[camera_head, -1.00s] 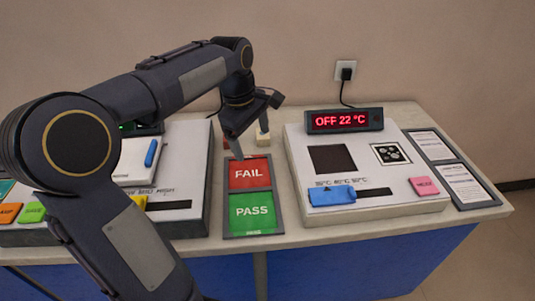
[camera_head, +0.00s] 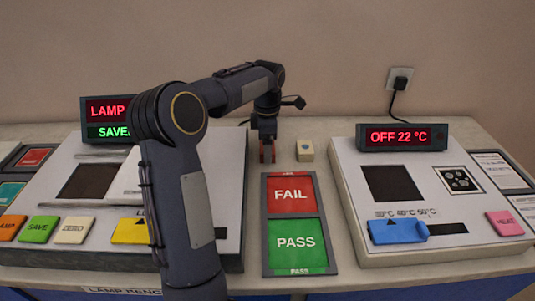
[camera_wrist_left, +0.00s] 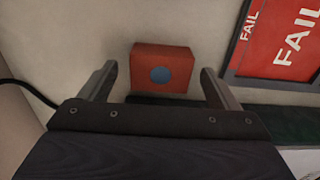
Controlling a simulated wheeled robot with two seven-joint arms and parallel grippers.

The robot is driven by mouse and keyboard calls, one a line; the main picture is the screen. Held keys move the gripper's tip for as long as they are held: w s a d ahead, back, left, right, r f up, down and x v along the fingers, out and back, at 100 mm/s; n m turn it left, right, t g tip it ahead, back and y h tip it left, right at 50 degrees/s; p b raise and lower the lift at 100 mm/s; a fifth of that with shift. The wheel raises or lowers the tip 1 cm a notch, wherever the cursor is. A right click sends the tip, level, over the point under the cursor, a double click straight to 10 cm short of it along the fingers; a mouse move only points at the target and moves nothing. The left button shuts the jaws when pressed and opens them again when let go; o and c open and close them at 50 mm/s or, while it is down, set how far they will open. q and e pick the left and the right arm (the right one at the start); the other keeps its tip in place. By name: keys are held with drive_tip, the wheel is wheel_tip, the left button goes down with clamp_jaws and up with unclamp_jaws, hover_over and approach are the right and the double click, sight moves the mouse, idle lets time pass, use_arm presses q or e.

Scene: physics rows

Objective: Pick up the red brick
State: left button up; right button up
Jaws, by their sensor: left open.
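The red brick (camera_wrist_left: 161,67), with a blue round dot on its face, lies on the table top in the left wrist view. In the head view only a bit of the red brick (camera_head: 267,152) shows, between the fingers. My left gripper (camera_head: 267,152) is above the back of the table, pointing down. Its fingers are open, one on each side of the brick, and it also shows in the left wrist view (camera_wrist_left: 158,80). The brick lies a little beyond the fingertips, with gaps on both sides. My right gripper is not in view.
A cream block with a dot (camera_head: 305,150) stands just right of the gripper. The FAIL/PASS panel (camera_head: 266,225) lies in front. A white device (camera_head: 240,190) is at left, another white device (camera_head: 350,180) with an OFF display (camera_head: 402,137) at right. A dark cable runs by the wall.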

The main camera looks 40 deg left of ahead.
use_arm(q)
drive_tip(key=shift+f, duration=0.1)
drive_tip(key=c, duration=1.2)
